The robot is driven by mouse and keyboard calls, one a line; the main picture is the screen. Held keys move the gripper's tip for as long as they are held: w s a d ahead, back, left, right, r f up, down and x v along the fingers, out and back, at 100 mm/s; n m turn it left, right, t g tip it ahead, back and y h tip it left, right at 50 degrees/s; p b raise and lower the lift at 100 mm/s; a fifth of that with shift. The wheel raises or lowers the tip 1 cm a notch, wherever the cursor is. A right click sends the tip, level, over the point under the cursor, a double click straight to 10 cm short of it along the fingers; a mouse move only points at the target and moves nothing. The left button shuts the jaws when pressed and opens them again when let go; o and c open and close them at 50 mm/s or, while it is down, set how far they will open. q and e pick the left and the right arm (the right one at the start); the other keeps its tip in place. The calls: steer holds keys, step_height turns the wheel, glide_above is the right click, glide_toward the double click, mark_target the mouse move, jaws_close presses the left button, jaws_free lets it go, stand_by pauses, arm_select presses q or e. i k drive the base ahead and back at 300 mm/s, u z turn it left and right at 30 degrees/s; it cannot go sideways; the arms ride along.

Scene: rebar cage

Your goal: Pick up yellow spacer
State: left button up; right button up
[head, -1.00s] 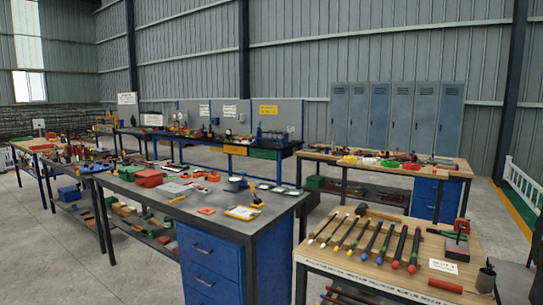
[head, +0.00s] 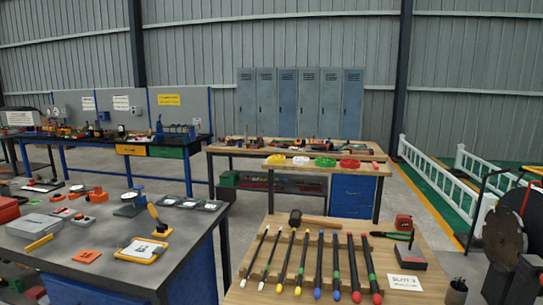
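A small yellow piece (head: 275,159), which looks like the yellow spacer, lies at the left of a row on the near edge of a wooden table (head: 290,170) at the back middle. To its right in the row are a white piece (head: 300,160), a green piece (head: 325,162) and a red piece (head: 349,163). They are small and far off, so their exact shape is hard to tell. Neither of my grippers is in view.
A wooden bench (head: 408,262) with several colour-tipped rods and a mallet (head: 296,219) stands in front. A grey workbench (head: 88,262) with tools is at left. A white fence (head: 440,185) and a large disc machine (head: 505,235) are at right. Floor (head: 250,205) shows between the benches.

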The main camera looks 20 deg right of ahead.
mark_target(277, 158)
steer(key=z, duration=0.7)
steer(key=i, duration=0.95)
steer(key=z, duration=1)
